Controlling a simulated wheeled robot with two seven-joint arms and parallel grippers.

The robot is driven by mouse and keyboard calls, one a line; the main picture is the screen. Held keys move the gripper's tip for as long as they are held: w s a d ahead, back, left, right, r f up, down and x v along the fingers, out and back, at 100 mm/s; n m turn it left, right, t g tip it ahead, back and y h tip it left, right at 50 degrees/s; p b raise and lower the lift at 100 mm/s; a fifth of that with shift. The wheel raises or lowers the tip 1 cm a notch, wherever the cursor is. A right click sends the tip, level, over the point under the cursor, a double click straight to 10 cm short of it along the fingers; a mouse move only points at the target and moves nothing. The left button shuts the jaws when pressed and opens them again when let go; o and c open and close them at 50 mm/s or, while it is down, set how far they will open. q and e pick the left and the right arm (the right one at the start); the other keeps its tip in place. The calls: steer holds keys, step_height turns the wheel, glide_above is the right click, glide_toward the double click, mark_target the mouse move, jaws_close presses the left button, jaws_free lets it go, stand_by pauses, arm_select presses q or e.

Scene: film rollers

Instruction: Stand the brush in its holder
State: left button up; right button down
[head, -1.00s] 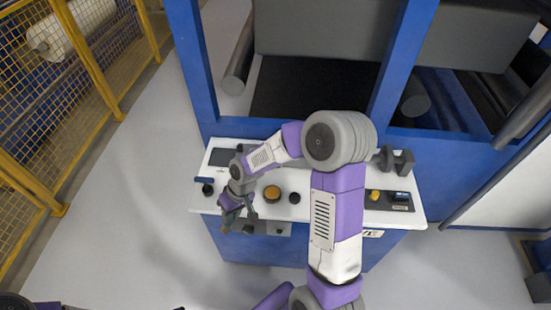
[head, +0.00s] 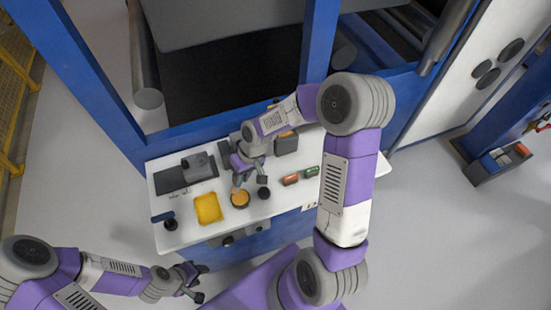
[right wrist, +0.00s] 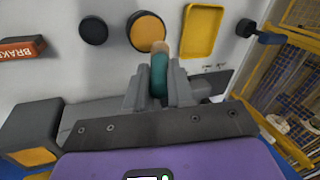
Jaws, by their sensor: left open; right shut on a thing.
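My right gripper (head: 245,177) is shut on the brush (right wrist: 158,75), which has a teal handle and a tan end showing beyond the fingers in the right wrist view. The right gripper (right wrist: 158,88) holds it over the white console (head: 280,207), close to the round orange disc (head: 240,199). Most of the brush is hidden by the gripper in the head view. I cannot tell for sure which thing is the holder; a dark grey box (head: 286,145) stands behind the gripper, to its right. My left gripper (head: 188,283) is open and empty, in front of the console at lower left.
On the console are a yellow tray (head: 208,208), a black round knob (head: 263,193), a red piece (head: 290,180), a green piece (head: 312,172) and a grey block (head: 198,165) on a dark pad. A dark blue lever (head: 163,216) is at the left edge. Blue machine posts rise behind.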

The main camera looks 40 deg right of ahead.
steer(key=shift+s+d+r+m, duration=0.1)
steer(key=shift+d+r+m, duration=0.05)
steer(key=shift+d+m, duration=0.2)
steer(key=s+d+r+m+g+h, duration=0.1)
steer(key=s+d+r+m+h, duration=0.3)
steer(key=m, duration=0.6)
steer(key=shift+w+d+f+b, duration=0.2)
steer(key=shift+f+b, duration=0.75)
steer(key=shift+f, duration=0.7)
steer(key=shift+w+d+f+b, duration=0.15)
steer(key=shift+f+b, duration=0.85)
steer(key=shift+f, duration=0.65)
steer(key=shift+w+d+f+b, duration=0.1)
steer(key=shift+w+f+b, duration=0.1)
steer(key=shift+f+b, duration=1.1)
steer(key=shift+f, duration=0.5)
steer(key=c, duration=0.5)
jaws_free()
